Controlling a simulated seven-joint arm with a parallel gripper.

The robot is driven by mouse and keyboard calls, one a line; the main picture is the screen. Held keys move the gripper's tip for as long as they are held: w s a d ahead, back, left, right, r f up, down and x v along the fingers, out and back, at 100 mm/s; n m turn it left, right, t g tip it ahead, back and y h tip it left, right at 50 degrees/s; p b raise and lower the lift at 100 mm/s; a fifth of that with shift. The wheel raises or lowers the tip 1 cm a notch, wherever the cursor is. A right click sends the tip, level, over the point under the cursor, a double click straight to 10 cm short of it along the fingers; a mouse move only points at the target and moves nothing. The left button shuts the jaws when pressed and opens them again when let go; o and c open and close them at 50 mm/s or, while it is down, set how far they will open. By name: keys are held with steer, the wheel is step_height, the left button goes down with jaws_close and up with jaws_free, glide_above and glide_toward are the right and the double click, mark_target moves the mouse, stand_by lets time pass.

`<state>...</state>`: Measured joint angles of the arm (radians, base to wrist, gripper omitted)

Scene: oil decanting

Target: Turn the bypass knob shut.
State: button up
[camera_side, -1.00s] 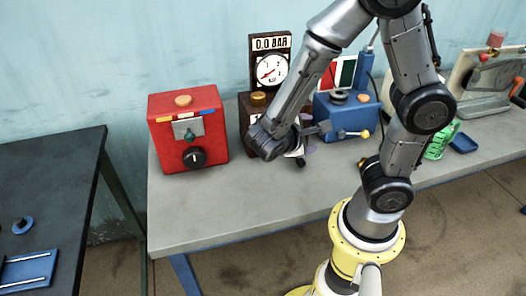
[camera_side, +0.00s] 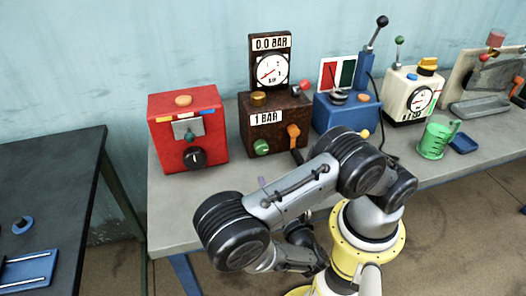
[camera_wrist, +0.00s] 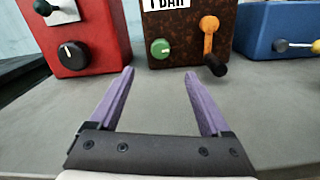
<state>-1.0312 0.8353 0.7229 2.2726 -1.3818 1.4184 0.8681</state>
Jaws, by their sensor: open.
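My gripper (camera_wrist: 160,74) is open in the wrist view, its two purple fingers apart with nothing between them. It points at the lower front of a rusty brown box (camera_side: 273,133) marked 1 BAR. A round green knob (camera_side: 261,147) sits low on that front; in the wrist view this knob (camera_wrist: 161,48) lies just beyond the gap between the fingertips, not touched. To its right is an orange lever (camera_side: 293,135) with a black handle, pointing downward. No label names the bypass knob. In the side view my fingers are hidden or cannot be made out.
A red box (camera_side: 188,130) with a black dial (camera_side: 195,158) stands left of the brown box. A gauge (camera_side: 270,65) reading 0.0 BAR rises behind. A blue box (camera_side: 345,115), cream box (camera_side: 408,95) and green mug (camera_side: 435,138) stand right. The bench front is clear.

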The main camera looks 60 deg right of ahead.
mark_target(263, 150)
steer(key=shift+x, duration=6.7)
steer(key=shift+s, duration=0.1)
jaws_close()
